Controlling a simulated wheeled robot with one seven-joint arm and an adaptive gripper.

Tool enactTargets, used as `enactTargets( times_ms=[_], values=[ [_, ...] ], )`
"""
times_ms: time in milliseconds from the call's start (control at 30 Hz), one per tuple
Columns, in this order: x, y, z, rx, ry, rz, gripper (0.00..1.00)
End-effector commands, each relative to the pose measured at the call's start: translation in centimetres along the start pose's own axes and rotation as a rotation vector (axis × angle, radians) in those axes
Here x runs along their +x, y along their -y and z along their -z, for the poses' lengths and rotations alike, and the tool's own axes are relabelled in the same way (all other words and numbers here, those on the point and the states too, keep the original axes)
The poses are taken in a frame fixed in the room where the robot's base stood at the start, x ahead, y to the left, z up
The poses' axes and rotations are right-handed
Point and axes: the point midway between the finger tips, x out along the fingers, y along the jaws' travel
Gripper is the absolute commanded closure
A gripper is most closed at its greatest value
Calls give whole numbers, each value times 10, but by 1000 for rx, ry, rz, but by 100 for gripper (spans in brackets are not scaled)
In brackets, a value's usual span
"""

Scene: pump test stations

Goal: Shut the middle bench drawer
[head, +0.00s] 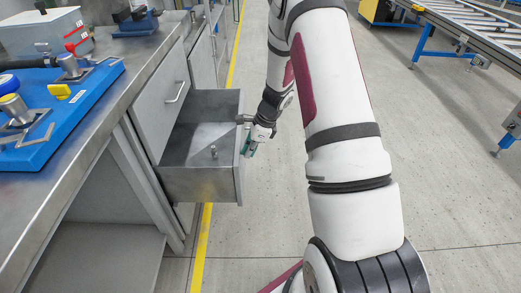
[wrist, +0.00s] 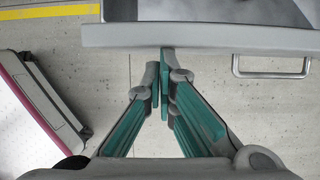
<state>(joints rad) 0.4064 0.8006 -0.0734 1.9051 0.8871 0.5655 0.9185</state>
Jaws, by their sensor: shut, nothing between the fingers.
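The middle bench drawer (head: 188,182) is pulled well out from under the bench, grey metal with an open top. A small metallic piece (head: 213,151) stands inside it. In the wrist view, the drawer's front panel (wrist: 215,36) crosses the top, with its bar handle (wrist: 272,74) at the right. My gripper (head: 248,149) is at the outer side of the drawer front. In the wrist view my gripper (wrist: 162,70) has its fingertips together, empty, left of the handle and right at the panel. I cannot tell whether they touch it.
The bench top (head: 110,85) carries a blue fixture plate (head: 75,100) and a grey box (head: 42,32). A shut panel with a handle (head: 176,92) is above the open drawer. A yellow floor line (head: 202,245) runs beneath. A roller conveyor (head: 480,35) stands far right; the floor between is clear.

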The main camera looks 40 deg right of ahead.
Motion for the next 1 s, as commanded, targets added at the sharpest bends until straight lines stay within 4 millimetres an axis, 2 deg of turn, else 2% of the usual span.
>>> enactTargets(
  times_ms=[33,300,600,800,1000],
  values=[
    [4,-1,-15,-8,2,-4,100],
    [32,-2,-85,-8,2,-3,100],
    [60,-2,-153,-6,2,-2,100],
    [72,-1,-183,-5,1,-1,100],
    [79,0,-198,-2,2,0,100]
  ],
)
